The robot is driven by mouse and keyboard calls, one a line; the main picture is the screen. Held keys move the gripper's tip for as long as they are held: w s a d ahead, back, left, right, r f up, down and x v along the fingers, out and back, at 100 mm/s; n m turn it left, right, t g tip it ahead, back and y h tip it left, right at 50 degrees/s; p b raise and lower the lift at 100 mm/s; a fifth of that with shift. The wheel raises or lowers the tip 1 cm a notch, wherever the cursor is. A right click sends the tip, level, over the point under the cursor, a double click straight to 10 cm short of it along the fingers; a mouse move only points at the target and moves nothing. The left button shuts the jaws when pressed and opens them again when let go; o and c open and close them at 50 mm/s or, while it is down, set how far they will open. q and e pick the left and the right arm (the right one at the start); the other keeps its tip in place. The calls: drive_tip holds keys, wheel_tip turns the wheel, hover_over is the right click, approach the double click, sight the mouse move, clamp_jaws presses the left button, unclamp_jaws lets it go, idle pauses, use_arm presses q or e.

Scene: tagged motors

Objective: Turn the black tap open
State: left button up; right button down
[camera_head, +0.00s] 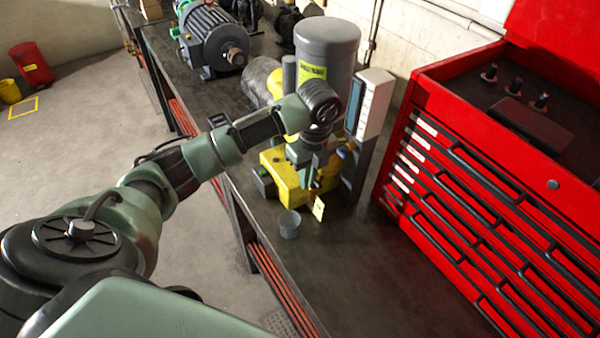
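A grey cylindrical unit (328,50) with a yellow label stands on a yellow base (287,188) on the dark workbench. My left gripper (312,178) is in front of the unit, low over the yellow base, pointing down. Its fingers are small and dark here, and I cannot tell whether they are apart or touch anything. I cannot make out the black tap; the gripper and wrist cover that part of the unit. A small pale tag (318,208) hangs just below the gripper. My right gripper is not in view.
A small grey cup (289,224) stands on the bench (355,275) in front of the base. A white and blue box (371,103) is close on the right. A red tool chest (500,190) fills the right side. Grey motors (213,42) stand farther back. The near bench is clear.

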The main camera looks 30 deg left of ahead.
sight(318, 182)
use_arm(q)
drive_tip(key=shift+w+d+r+t, duration=0.15)
drive_tip(key=shift+w+d+r, duration=0.2)
drive_tip(key=shift+r, duration=0.2)
drive_tip(key=shift+w+d+r+t, duration=0.15)
drive_tip(key=shift+w+d+r, duration=0.15)
drive_tip(key=shift+r, duration=0.6)
drive_tip(key=shift+d+r, duration=0.65)
drive_tip(key=shift+w+d+r, duration=0.1)
drive_tip(key=shift+d+r, duration=0.1)
drive_tip(key=shift+r, duration=0.1)
drive_tip(key=shift+a+r, duration=0.1)
drive_tip(key=shift+r, duration=0.1)
drive_tip(key=shift+a+r, duration=0.6)
drive_tip(key=shift+r, duration=0.15)
drive_tip(key=shift+s+r, duration=0.2)
drive_tip(key=shift+r, duration=1.05)
